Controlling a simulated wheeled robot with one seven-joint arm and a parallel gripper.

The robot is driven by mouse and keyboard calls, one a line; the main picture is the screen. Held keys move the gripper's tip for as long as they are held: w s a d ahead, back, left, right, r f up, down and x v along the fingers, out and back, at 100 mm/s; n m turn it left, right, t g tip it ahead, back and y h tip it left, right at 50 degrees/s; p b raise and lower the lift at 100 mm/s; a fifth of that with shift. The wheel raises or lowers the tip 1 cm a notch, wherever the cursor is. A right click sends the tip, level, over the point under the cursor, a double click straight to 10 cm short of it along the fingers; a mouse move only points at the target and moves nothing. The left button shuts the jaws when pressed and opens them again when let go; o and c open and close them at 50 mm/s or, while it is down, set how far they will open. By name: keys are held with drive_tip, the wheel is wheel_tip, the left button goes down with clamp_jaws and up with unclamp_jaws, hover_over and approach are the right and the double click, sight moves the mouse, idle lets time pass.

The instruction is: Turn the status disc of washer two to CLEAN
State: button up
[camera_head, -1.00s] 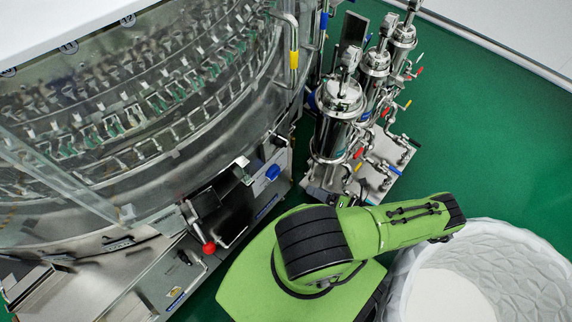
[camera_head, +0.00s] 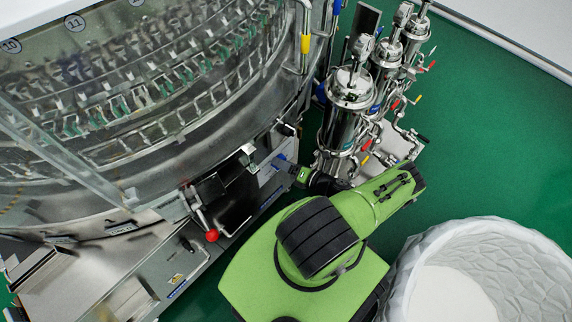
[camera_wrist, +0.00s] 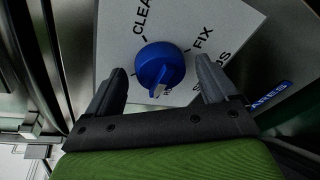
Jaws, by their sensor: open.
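The blue status disc (camera_wrist: 160,66) sits on a pale label plate (camera_wrist: 115,45) in the wrist view. The plate reads "CLEA…" at upper left and "FIX" at right; lower lettering is partly hidden. The disc's whitish pointer mark is on its lower side, away from both words. My gripper (camera_wrist: 160,68) is open, with one dark finger left of the disc and one right. Whether either finger touches it, I cannot tell. In the head view, a little blue of the disc (camera_head: 281,157) shows beside my green wrist, on the machine's side.
The large round steel machine (camera_head: 150,110) fills the left of the head view. A red-knobbed lever (camera_head: 212,236) sticks out below the panel. Steel filter cylinders (camera_head: 345,110) stand close to my arm. A white faceted bin (camera_head: 500,265) stands at lower right on green floor.

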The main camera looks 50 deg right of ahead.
drive_tip(key=c, duration=1.1)
drive_tip(key=shift+o, duration=0.2)
drive_tip(key=shift+d+f+m+t+y, duration=0.15)
drive_tip(key=shift+m+y, duration=0.2)
drive_tip(key=shift+m, duration=0.7)
drive_tip(key=shift+a+m+t+y, duration=0.1)
drive_tip(key=shift+m+t+y, duration=0.15)
drive_tip(key=shift+m, duration=0.75)
drive_tip(key=shift+d+f+m+t+y, duration=0.1)
drive_tip(key=shift+m+y, duration=0.3)
drive_tip(key=shift+m, duration=0.65)
drive_tip(key=shift+r+m, duration=0.1)
drive_tip(key=shift+m, duration=0.2)
drive_tip(key=o, duration=1.1)
drive_tip(key=shift+c, duration=0.2)
drive_tip(key=shift+s, duration=0.1)
